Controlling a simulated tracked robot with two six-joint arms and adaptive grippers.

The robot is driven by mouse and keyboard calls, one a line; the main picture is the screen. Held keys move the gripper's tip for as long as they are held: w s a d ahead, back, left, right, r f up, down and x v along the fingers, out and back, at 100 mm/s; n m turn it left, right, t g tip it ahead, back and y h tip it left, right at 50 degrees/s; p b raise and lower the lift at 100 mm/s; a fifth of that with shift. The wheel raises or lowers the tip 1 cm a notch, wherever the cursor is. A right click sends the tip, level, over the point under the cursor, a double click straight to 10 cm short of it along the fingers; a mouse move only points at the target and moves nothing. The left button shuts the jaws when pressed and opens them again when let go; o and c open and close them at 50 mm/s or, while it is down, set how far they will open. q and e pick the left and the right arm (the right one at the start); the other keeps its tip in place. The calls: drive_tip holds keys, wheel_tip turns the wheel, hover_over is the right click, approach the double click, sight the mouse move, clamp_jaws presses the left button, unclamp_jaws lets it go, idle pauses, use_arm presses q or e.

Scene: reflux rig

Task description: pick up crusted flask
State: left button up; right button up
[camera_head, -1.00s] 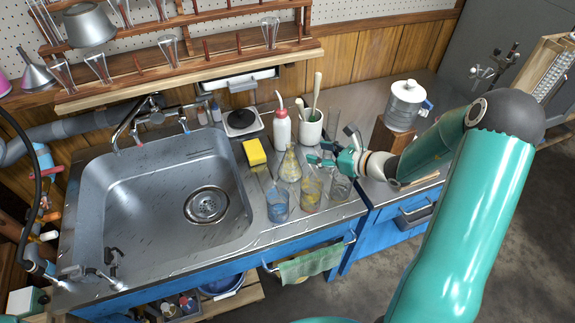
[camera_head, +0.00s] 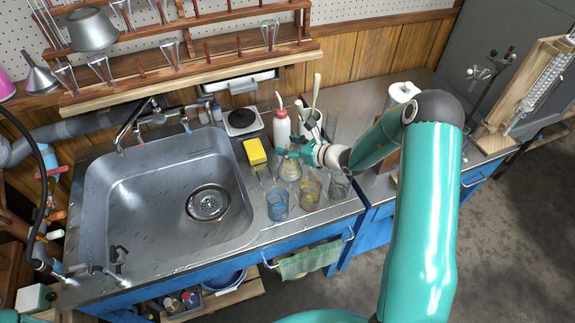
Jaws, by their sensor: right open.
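The crusted flask (camera_head: 289,170) is a conical glass flask with a yellowish tint, standing upright on the steel counter right of the sink. My right gripper (camera_head: 294,145) reaches in from the right and is open. Its fingers are at the flask's neck and partly cover its top; I cannot tell whether they touch it. My left gripper is out of view.
A beaker with blue residue (camera_head: 277,207), one with yellow residue (camera_head: 309,192) and a clear one (camera_head: 338,187) stand close in front. A yellow sponge (camera_head: 255,152) lies left, a wash bottle (camera_head: 281,128) behind. The sink (camera_head: 150,240) is empty.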

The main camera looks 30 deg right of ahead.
drive_tip(key=shift+c, duration=0.4)
clamp_jaws()
drive_tip(key=shift+r, duration=0.15)
wheel_tip(320, 180, up, 20)
idle(1.5)
idle(0.6)
